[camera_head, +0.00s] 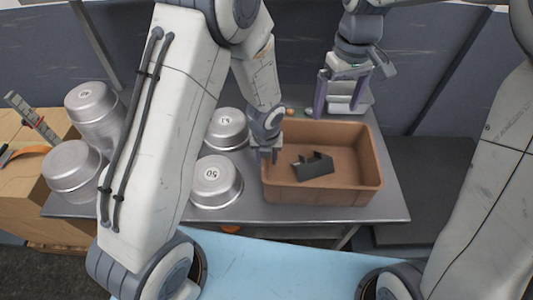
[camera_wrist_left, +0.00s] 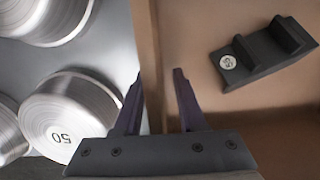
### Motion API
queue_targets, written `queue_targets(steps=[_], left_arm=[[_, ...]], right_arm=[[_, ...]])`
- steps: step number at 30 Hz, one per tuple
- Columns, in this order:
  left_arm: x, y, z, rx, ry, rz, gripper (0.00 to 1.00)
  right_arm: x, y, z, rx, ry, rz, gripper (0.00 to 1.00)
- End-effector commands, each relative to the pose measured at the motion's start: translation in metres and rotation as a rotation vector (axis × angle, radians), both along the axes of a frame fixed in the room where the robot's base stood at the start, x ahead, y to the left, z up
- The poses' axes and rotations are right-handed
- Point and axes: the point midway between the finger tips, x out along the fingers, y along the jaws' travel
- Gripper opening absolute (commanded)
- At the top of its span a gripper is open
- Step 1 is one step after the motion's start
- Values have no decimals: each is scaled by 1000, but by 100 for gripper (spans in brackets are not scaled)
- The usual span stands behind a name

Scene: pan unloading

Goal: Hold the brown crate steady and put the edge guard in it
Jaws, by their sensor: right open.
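The brown crate (camera_head: 325,192) stands on the metal table, right of the pans; it also shows in the left wrist view (camera_wrist_left: 285,143). The dark edge guard (camera_head: 313,167) lies inside the crate on its floor, and shows in the left wrist view (camera_wrist_left: 262,52) with a round pale mark. My left gripper (camera_head: 268,152) is at the crate's left wall. My right gripper (camera_head: 341,108) is open and empty, at the crate's back edge, apart from the edge guard.
Metal pans (camera_head: 216,182) stand left of the crate, one close to its left wall. More pans stand at the table's left end, beside cardboard boxes (camera_head: 20,195). The table's right end is bare.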

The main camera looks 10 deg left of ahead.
Motion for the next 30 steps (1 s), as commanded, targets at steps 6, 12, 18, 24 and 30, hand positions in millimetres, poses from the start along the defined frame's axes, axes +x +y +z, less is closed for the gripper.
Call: queue_targets(steps=[6, 12, 18, 24, 30], left_arm=[[-3, -1, 30, -2, -6, 0, 40], [-9, -2, 73, -3, -7, -1, 40], [-15, -2, 105, -1, -4, -1, 40], [-17, -2, 117, -2, -2, -1, 40], [-18, -1, 118, -4, -1, 18, 40]], right_arm=[[0, 0, 0, 0, 0, 0, 100], [0, 0, 0, 0, 0, 0, 100], [0, 0, 0, 0, 0, 0, 100], [0, 0, 0, 0, 0, 0, 100], [0, -1, -1, 0, -1, -3, 100]])
